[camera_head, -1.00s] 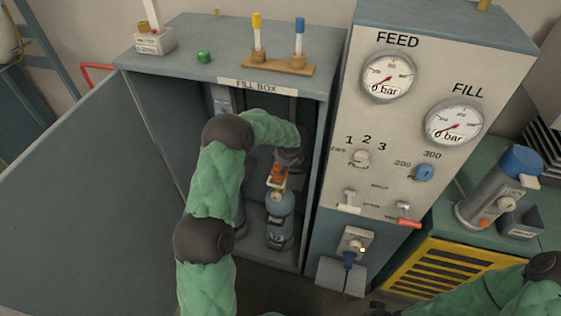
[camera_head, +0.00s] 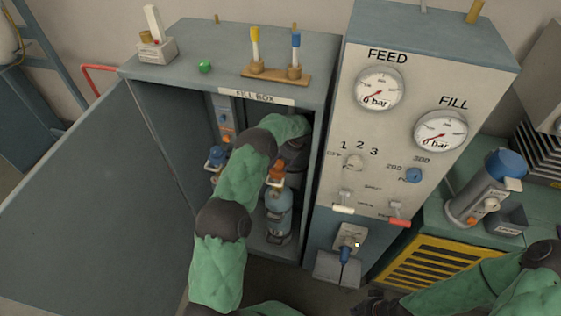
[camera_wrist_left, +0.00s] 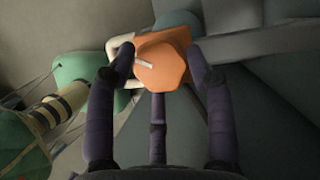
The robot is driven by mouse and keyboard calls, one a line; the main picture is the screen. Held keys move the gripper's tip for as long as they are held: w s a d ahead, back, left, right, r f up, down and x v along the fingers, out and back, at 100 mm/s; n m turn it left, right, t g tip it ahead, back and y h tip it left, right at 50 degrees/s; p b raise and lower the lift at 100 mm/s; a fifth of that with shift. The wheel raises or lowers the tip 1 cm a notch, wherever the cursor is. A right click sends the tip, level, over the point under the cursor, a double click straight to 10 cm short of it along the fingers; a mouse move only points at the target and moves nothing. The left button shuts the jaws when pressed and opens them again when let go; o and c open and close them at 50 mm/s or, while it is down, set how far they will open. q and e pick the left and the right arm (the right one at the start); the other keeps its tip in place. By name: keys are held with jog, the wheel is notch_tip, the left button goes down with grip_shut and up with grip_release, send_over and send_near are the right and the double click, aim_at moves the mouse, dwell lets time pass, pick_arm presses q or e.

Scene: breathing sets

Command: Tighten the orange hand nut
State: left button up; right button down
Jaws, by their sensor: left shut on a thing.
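The orange hand nut (camera_head: 275,171) sits on top of a blue cylinder (camera_head: 278,222) standing inside the open fill box. In the left wrist view, the orange nut (camera_wrist_left: 163,60) is large, with a small pale mark on its face. My left gripper (camera_wrist_left: 160,65) has dark fingers on both sides of the nut and is shut on it. In the head view, the left gripper (camera_head: 288,160) reaches down into the box and is partly hidden by its own arm. My right gripper (camera_head: 368,306) is dark and partly cut off at the bottom edge; its fingers are unclear.
The fill box door (camera_head: 100,190) stands open at left. Another blue-topped item (camera_head: 216,156) stands inside the box, left of my arm. The gauge panel (camera_head: 400,175) with knobs and levers is close on the right. The box walls leave little room around my left arm.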

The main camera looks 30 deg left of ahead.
pick_arm(q)
jog(key=n, duration=0.1)
jog(key=a+n+g, duration=0.1)
jog(key=n, duration=0.1)
jog(key=shift+w+r+n, duration=0.2)
jog(key=shift+n, duration=0.1)
jog(key=shift+n+g+h+b, duration=0.4)
jog(key=shift+n+h, duration=0.2)
jog(key=shift+n, duration=0.7)
jog(key=shift+s, duration=0.1)
jog(key=o, duration=1)
jog(key=shift+c, duration=0.2)
jog(key=shift+o, duration=0.8)
jog(key=shift+s+a+f, duration=0.1)
jog(key=shift+f, duration=0.05)
